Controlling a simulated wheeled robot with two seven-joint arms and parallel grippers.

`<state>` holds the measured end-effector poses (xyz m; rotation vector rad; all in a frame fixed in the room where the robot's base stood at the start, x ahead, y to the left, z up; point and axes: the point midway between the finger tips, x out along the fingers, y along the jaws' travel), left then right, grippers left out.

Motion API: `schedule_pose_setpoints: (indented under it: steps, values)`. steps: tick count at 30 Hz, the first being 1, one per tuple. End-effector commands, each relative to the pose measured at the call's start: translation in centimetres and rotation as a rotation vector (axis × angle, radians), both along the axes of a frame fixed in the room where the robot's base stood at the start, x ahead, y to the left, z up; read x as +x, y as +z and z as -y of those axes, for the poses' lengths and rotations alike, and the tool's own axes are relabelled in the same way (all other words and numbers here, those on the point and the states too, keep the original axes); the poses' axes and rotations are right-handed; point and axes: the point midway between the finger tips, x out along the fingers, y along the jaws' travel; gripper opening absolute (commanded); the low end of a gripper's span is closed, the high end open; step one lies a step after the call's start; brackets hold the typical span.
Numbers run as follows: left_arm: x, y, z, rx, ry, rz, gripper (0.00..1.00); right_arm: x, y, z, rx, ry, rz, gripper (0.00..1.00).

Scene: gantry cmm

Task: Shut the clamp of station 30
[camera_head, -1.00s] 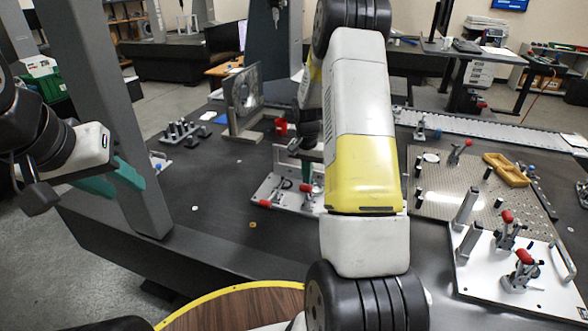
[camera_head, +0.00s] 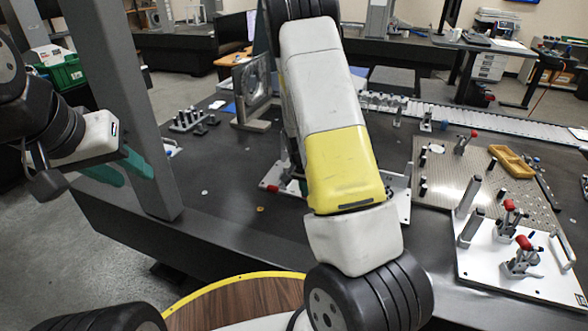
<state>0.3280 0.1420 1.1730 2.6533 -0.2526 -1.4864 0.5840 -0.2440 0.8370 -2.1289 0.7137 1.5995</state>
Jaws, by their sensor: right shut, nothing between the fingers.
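No station number is readable, so I cannot tell which clamp is station 30's. A white fixture plate (camera_head: 398,200) lies mid-table, mostly hidden behind my right forearm. A red clamp handle (camera_head: 272,188) shows low at its left side. A second white plate (camera_head: 475,268) at the right carries two clamps with red handles, a rear one (camera_head: 509,206) and a front one (camera_head: 523,243), both handles raised. My left gripper (camera_head: 122,168), with teal fingers apart, is empty beside the grey column, far from the plates. My right gripper is hidden behind its own forearm.
A grey gantry column (camera_head: 125,100) rises at the left. A perforated plate (camera_head: 445,185) with black posts, another red-handled clamp (camera_head: 465,142) and an orange tray (camera_head: 511,161) lies at the right. An upright framed part (camera_head: 251,88) stands behind. The dark table's left front is clear.

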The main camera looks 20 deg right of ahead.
Motion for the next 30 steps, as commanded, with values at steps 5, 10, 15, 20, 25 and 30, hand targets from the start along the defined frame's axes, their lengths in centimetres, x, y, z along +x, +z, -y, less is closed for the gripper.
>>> schedule_pose_setpoints:
  steps: [5,10,15,20,25,30]
  values:
    - [0.0,0.0,0.0,0.0,0.0,0.0,0.36,-0.6,-1.1,-0.4,0.0,0.0,-0.004,0.0]
    - [0.0,0.0,0.0,0.0,0.0,0.0,0.36,-0.8,-1.7,-0.6,0.0,0.001,-0.002,0.0]
    - [0.0,0.0,0.0,0.0,0.0,0.0,0.36,-0.9,-2.1,-0.7,0.001,0.001,-0.003,0.0]
    - [0.0,0.0,0.0,0.0,0.0,0.0,0.36,-1.0,-2.2,-0.7,0.001,0.001,-0.005,0.0]
    - [0.0,0.0,0.0,0.0,0.0,0.0,0.36,-1.0,-2.3,-0.8,0.001,0.002,-0.008,0.0]
    - [0.0,0.0,0.0,0.0,0.0,0.0,0.36,-1.1,-2.2,-0.7,0.002,0.003,-0.009,0.0]
